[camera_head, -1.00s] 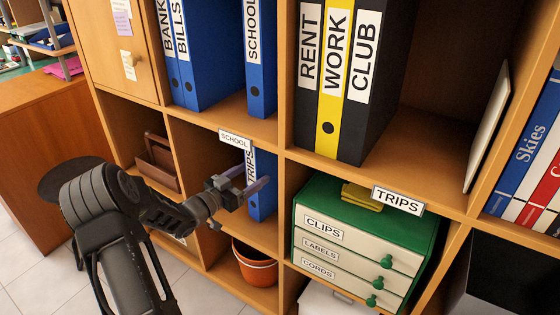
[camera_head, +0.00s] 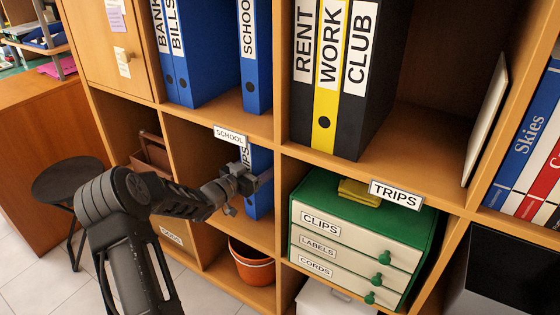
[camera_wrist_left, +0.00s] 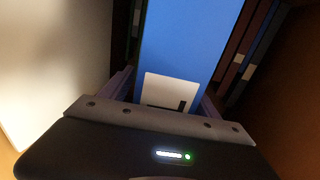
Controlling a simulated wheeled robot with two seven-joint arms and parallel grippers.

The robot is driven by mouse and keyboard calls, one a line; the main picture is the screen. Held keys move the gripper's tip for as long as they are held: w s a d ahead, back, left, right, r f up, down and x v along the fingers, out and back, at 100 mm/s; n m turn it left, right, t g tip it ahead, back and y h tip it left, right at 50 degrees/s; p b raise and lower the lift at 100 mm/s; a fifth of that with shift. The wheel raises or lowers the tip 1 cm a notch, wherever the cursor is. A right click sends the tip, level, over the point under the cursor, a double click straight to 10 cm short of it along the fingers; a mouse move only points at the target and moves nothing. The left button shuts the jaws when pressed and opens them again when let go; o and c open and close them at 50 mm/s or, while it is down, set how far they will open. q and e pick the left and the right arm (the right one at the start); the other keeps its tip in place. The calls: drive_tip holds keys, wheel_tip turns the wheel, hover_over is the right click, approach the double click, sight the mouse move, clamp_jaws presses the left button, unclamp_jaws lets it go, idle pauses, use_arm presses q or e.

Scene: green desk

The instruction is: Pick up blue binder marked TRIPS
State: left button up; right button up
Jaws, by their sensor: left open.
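The blue binder marked TRIPS (camera_head: 259,200) stands upright in the middle cubby, below the shelf edge tagged SCHOOL. Its label is mostly covered by my left gripper (camera_head: 264,180), which is in front of its spine. In the left wrist view the blue binder (camera_wrist_left: 190,38) rises between the two fingers of my left gripper (camera_wrist_left: 166,94), one on each side. The fingers are open. Whether they touch the binder's sides cannot be told. My right gripper is not in view.
The divider (camera_head: 284,170) is close right of the binder. An orange bucket (camera_head: 252,268) stands below. A green CLIPS drawer box (camera_head: 425,225) fills the cubby to the right. Blue and black binders stand above. A dark stool (camera_head: 70,180) is at left.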

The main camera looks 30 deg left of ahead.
use_arm(q)
drive_tip(key=shift+w+d, duration=0.1)
drive_tip(key=shift+w, duration=0.35)
drive_tip(key=shift+c, duration=0.5)
clamp_jaws()
idle(0.3)
drive_tip(key=shift+r, duration=0.1)
